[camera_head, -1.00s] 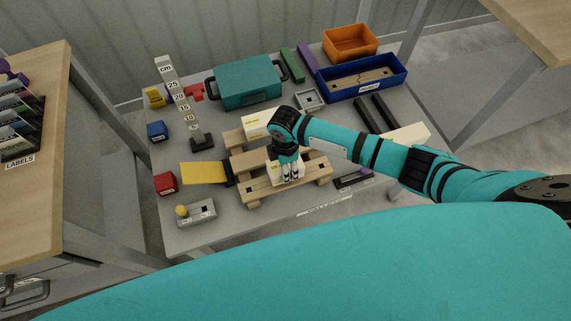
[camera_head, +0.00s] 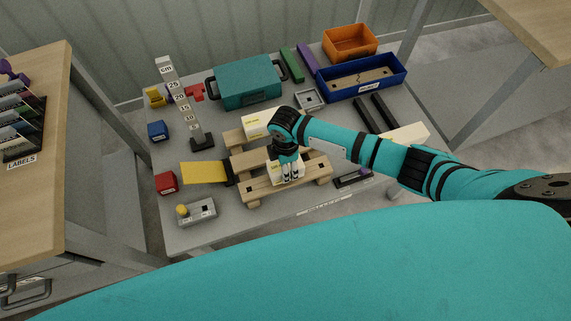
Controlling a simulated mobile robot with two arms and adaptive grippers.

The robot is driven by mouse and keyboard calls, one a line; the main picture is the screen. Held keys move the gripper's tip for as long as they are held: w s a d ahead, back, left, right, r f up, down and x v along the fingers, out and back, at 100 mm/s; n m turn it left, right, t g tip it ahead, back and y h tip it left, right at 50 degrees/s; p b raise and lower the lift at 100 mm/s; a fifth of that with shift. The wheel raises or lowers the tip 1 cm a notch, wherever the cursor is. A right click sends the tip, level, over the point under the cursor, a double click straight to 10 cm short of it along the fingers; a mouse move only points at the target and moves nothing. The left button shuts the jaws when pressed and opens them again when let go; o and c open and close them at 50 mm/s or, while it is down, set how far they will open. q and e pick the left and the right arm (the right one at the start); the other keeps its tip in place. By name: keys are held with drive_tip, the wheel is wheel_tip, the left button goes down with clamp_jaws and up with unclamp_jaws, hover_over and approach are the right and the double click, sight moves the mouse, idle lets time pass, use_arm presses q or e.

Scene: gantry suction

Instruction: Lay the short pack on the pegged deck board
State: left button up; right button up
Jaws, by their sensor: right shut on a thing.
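My right gripper (camera_head: 290,177) points down over the front of a wooden pallet-like deck. It is shut on a small cream pack (camera_head: 275,173) with a yellow mark. The pack is at the front deck board (camera_head: 257,190), which bears small dark squares. I cannot tell whether the pack touches the board. The fingers hide part of the pack. A second cream pack (camera_head: 256,122) with a yellow mark is at the back of the deck, partly behind my right wrist. My left gripper is not in view.
A yellow plate (camera_head: 203,172) is at the deck's left. A height scale (camera_head: 183,103) stands behind it. A teal case (camera_head: 247,82), an orange bin (camera_head: 350,42) and a blue tray (camera_head: 395,78) fill the back. A grey button box (camera_head: 198,212) is at the front left.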

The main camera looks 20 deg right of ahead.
drive_tip(key=shift+p, duration=0.6)
idle(0.6)
drive_tip(key=shift+f+b, duration=0.75)
drive_tip(key=shift+f, duration=0.35)
drive_tip(key=o, duration=1.4)
drive_tip(key=shift+r, duration=0.1)
wheel_tip(320, 180, up, 12)
drive_tip(key=shift+a, duration=0.1)
